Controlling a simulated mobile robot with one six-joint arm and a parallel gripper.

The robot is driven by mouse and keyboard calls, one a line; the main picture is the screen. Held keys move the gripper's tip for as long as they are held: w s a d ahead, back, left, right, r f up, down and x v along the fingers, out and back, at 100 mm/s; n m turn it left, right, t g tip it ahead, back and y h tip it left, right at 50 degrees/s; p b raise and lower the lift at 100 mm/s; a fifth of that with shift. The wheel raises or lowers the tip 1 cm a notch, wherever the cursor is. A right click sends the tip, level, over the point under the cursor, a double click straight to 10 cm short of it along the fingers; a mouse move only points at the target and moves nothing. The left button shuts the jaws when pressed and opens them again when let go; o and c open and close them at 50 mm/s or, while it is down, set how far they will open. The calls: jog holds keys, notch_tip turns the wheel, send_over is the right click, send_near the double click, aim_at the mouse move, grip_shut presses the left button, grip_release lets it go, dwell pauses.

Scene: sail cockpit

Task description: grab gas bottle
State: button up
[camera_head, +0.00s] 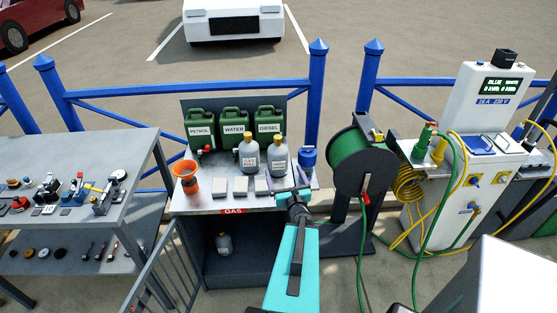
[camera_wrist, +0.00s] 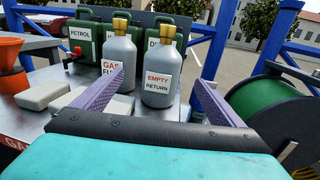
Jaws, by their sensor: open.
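Two grey gas bottles with brass-coloured tops stand upright on the grey stand. The left bottle (camera_head: 249,153) has a label reading GAS and a partly hidden second word in the wrist view (camera_wrist: 120,55). The right bottle (camera_head: 278,157) is labelled EMPTY RETURN in the wrist view (camera_wrist: 157,64). My gripper (camera_head: 287,181) is open and empty in front of the right bottle. In the wrist view, its fingers (camera_wrist: 158,78) frame the right bottle, and the left finger overlaps the left bottle's label. Contact is not visible.
Green canisters (camera_head: 234,124) stand behind the bottles. An orange funnel (camera_head: 186,177) and pale blocks (camera_head: 240,186) lie to the left. A green hose reel (camera_head: 350,150) stands close on the right. Another grey bottle (camera_head: 225,243) is on the lower shelf.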

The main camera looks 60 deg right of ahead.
aim_at(280, 159)
jog(key=shift+d+f, duration=0.1)
jog(key=shift+d, duration=0.1)
jog(key=b+x, duration=0.3)
jog(key=b, duration=0.2)
jog(key=shift+f, duration=0.1)
jog(key=b+x, duration=0.2)
jog(key=b, duration=0.4)
jog(key=shift+w+d, duration=0.15)
jog(key=shift+d, duration=0.05)
jog(key=b+x, duration=0.2)
jog(key=b, duration=0.2)
jog(key=shift+w+d, duration=0.25)
jog(key=shift+d+b, duration=0.1)
jog(key=shift+b, duration=0.2)
jog(key=shift+w+d, duration=0.1)
jog(key=shift+w, duration=0.05)
dwell(0.4)
